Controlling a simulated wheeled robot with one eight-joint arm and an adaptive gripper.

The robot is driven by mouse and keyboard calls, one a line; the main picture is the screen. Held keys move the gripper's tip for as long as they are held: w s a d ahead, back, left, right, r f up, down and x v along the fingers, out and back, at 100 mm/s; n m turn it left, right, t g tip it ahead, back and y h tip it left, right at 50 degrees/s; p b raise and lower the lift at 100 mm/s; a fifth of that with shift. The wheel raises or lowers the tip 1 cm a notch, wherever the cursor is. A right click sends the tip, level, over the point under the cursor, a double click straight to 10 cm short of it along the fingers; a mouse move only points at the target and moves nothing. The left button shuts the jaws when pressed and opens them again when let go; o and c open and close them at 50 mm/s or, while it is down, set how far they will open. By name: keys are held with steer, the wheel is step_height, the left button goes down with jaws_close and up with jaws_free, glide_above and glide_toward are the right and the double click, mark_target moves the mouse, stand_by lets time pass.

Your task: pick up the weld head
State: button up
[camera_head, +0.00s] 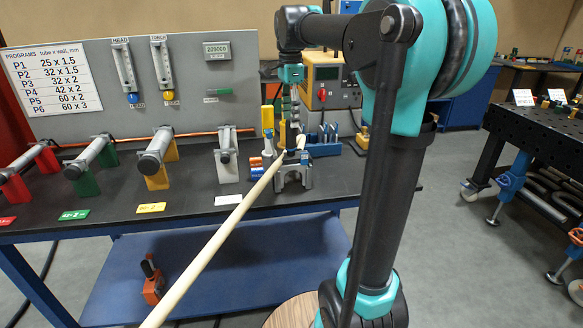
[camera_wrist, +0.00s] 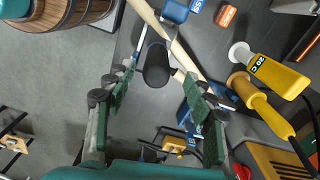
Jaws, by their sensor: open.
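What looks like the weld head, a small blue and grey tool (camera_head: 305,157), sits at a grey forked stand (camera_head: 293,178) near the bench's front right. In the wrist view, a dark rounded handle-like part (camera_wrist: 157,68) with a blue piece (camera_wrist: 175,11) lies ahead of my gripper (camera_wrist: 160,77); I take it as the weld head. My gripper is open, its two green-padded fingers on either side of the dark part in the picture. Contact cannot be told. In the head view, my gripper (camera_head: 289,118) points down just above the stand area and partly hides things behind it.
A long beige hose or rod (camera_head: 215,243) runs from the tool towards the lower left. A blue rack (camera_head: 323,147) is to the right. Tube stands (camera_head: 158,165) line the bench's left.

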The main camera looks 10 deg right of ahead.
mark_target(291, 130)
steer(key=shift+s+f, duration=0.2)
steer(key=shift+f, duration=2.35)
jaws_close()
